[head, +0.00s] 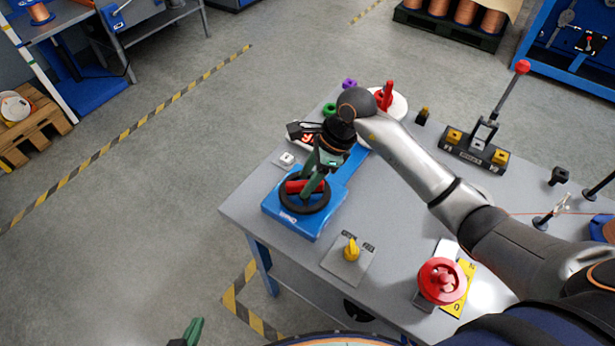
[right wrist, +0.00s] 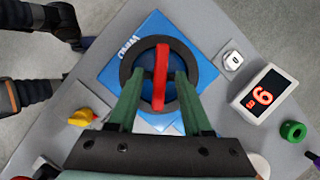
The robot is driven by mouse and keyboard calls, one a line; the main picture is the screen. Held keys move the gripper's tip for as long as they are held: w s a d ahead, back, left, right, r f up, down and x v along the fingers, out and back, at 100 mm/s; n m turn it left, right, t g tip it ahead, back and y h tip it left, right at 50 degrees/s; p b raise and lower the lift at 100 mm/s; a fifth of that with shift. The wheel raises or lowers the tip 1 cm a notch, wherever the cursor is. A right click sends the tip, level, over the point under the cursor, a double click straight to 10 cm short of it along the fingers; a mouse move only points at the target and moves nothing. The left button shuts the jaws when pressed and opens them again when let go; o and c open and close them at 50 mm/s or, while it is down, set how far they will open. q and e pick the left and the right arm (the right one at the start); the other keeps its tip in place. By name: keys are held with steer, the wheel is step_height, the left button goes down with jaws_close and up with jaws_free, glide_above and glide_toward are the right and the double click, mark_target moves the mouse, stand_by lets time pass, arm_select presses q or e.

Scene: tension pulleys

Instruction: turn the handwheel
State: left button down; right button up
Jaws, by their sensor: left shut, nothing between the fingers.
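The handwheel is a black ring (head: 305,210) with a red crossbar (head: 296,187), mounted on a blue base (head: 275,211) at the table's left corner. In the right wrist view the red crossbar (right wrist: 161,78) stands upright in the picture across the black ring (right wrist: 212,75). My right gripper (head: 312,188) is over the wheel with its green fingers (right wrist: 158,92) open, one on each side of the crossbar. A gap shows between each finger and the bar. My left gripper (head: 192,332) is shut and empty at the bottom edge of the head view, off the table; only its tip shows.
A yellow rotary switch (head: 351,250) and a red knob (head: 440,281) stand near the table's front edge. A display with a red digit (right wrist: 264,95), a white button (right wrist: 232,60) and a green ring (right wrist: 293,131) are near the wheel. A lever stand (head: 474,150) is further right.

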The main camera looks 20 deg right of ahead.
jaws_close()
steer(key=shift+d, duration=0.1)
stand_by(0.4)
steer(key=shift+m, duration=0.4)
steer(key=shift+m+t, duration=0.3)
steer(key=shift+m, duration=0.1)
steer(key=shift+o, duration=0.2)
jaws_free()
steer(key=b+v, duration=0.1)
steer(key=v, duration=1.1)
steer(key=shift+r, duration=0.25)
